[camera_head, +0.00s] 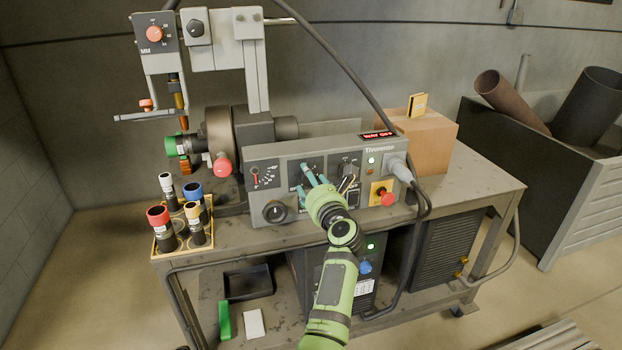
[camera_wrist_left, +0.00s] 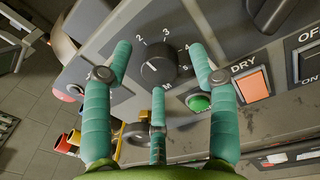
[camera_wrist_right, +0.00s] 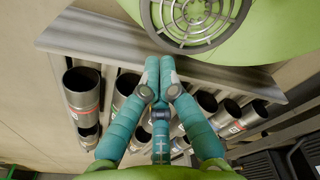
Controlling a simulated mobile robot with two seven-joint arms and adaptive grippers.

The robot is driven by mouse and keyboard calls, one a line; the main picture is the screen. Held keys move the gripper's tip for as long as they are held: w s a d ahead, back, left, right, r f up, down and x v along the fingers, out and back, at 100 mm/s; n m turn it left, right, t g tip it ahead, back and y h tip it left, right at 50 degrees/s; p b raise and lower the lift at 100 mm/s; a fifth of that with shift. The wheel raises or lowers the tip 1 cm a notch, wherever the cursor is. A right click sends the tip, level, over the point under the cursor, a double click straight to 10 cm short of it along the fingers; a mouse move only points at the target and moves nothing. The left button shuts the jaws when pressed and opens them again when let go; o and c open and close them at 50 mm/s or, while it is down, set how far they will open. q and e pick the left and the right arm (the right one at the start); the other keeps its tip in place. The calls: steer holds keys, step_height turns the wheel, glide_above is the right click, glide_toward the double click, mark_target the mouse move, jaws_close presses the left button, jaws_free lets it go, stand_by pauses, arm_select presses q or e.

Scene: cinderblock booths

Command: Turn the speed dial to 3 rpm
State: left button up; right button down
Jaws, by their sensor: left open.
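The speed dial (camera_wrist_left: 158,66) is a round black knob on the grey control panel (camera_head: 345,148), with printed 2, 3, 4 and 5 around it. A pale mark shows on the knob; I cannot tell which number it points to. My left gripper (camera_head: 313,174) is in front of the panel and covers most of the dial in the head view. In the left wrist view the left gripper (camera_wrist_left: 160,48) is open, with teal fingers spread on both sides of the dial, apart from it. My right gripper (camera_wrist_right: 159,62) is shut and empty, its fingertips together.
A green button (camera_wrist_left: 198,102) and an orange DRY switch (camera_wrist_left: 252,85) lie close beside the dial. A red stop button (camera_head: 388,199) and a plugged cable (camera_head: 398,168) are at the panel's right. Tubes (camera_wrist_right: 82,88) stand below the right gripper.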

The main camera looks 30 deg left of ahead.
arm_select(q)
steer(key=shift+s+d+r, duration=0.1)
steer(key=shift+c, duration=1.2)
steer(key=c, duration=0.7)
steer(key=shift+c, duration=1)
steer(key=shift+r, duration=0.15)
arm_select(e)
steer(key=shift+s+d, duration=0.25)
steer(key=shift+s, duration=0.25)
steer(key=shift+s+d, duration=0.25)
steer(key=shift+s, duration=0.25)
steer(key=shift+r, duration=0.1)
